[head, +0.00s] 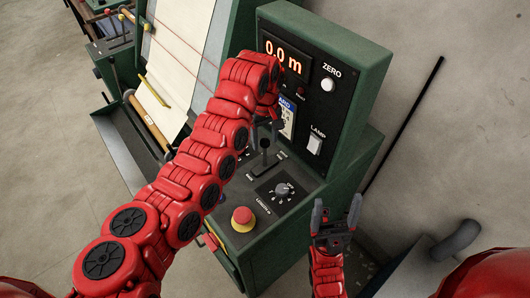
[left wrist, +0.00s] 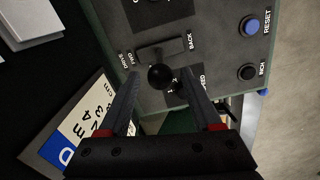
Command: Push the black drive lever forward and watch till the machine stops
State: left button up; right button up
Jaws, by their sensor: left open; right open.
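The black drive lever (head: 264,150) stands up from the machine's control panel in the head view. In the left wrist view its round black knob (left wrist: 160,77) sits between the two fingers of my left gripper (left wrist: 159,82), which is open around it; contact with either finger cannot be told. A slot beside the knob is marked DRIVE FWD at one end and BACK at the other. My left gripper (head: 273,124) is partly hidden by its wrist in the head view. My right gripper (head: 336,222) is open and empty near the panel's right edge. The machine's display (head: 283,54) reads 0.0 m.
A red stop button (head: 242,217) on a yellow base and a rotary dial (head: 283,190) are near the lever. A ZERO button (head: 327,84) and LAMP switch (head: 315,144) are on the upright panel. Pale cloth (head: 180,50) lies on the machine at the left.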

pick_arm(q)
jog(key=p, duration=0.2)
send_over(265, 167)
jog(key=f, duration=0.7)
jog(key=shift+w, duration=0.35)
jog(key=shift+f, duration=0.5)
grip_shut()
